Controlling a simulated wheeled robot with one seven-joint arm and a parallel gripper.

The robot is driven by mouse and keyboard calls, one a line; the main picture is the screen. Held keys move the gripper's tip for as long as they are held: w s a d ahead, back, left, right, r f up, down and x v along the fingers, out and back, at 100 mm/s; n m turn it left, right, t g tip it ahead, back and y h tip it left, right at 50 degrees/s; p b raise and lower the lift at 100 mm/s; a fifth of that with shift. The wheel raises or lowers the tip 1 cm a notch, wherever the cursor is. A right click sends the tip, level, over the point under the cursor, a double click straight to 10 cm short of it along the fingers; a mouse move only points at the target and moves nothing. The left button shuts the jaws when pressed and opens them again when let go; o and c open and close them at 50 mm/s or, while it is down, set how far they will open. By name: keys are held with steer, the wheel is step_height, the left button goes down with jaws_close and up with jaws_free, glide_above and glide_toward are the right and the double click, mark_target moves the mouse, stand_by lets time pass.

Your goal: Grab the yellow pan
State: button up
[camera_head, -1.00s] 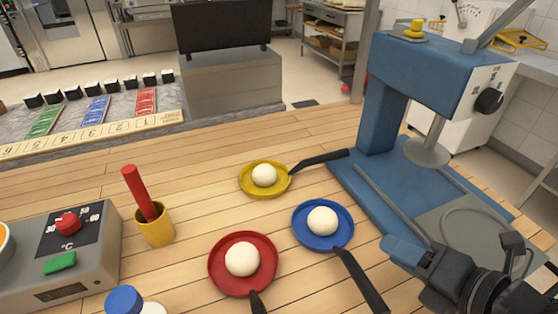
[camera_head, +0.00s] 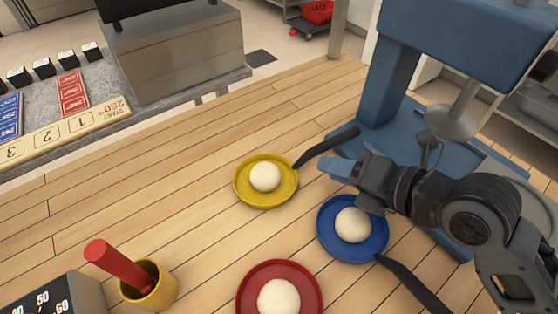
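The yellow pan (camera_head: 266,202) sits on the wooden counter with a pale dough ball (camera_head: 265,177) in it. Its black handle (camera_head: 327,147) points up and right toward the blue press. My gripper (camera_head: 338,169) is to the right of the pan, with its blue fingertips pointing left, just below the handle in the picture. I cannot tell how high above the counter it is. The fingers overlap from this angle, so their opening is hidden. Nothing shows between them.
A blue pan (camera_head: 325,237) and a red pan (camera_head: 245,291), each with a dough ball, are close by. The blue press (camera_head: 400,60) stands behind my gripper. A yellow cup (camera_head: 160,292) with a red stick is at lower left. The counter left of the yellow pan is clear.

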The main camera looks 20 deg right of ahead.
mark_target(309, 173)
steer(key=p+x, duration=0.1)
steer(key=x, duration=0.5)
steer(key=shift+w, duration=0.35)
jaws_close()
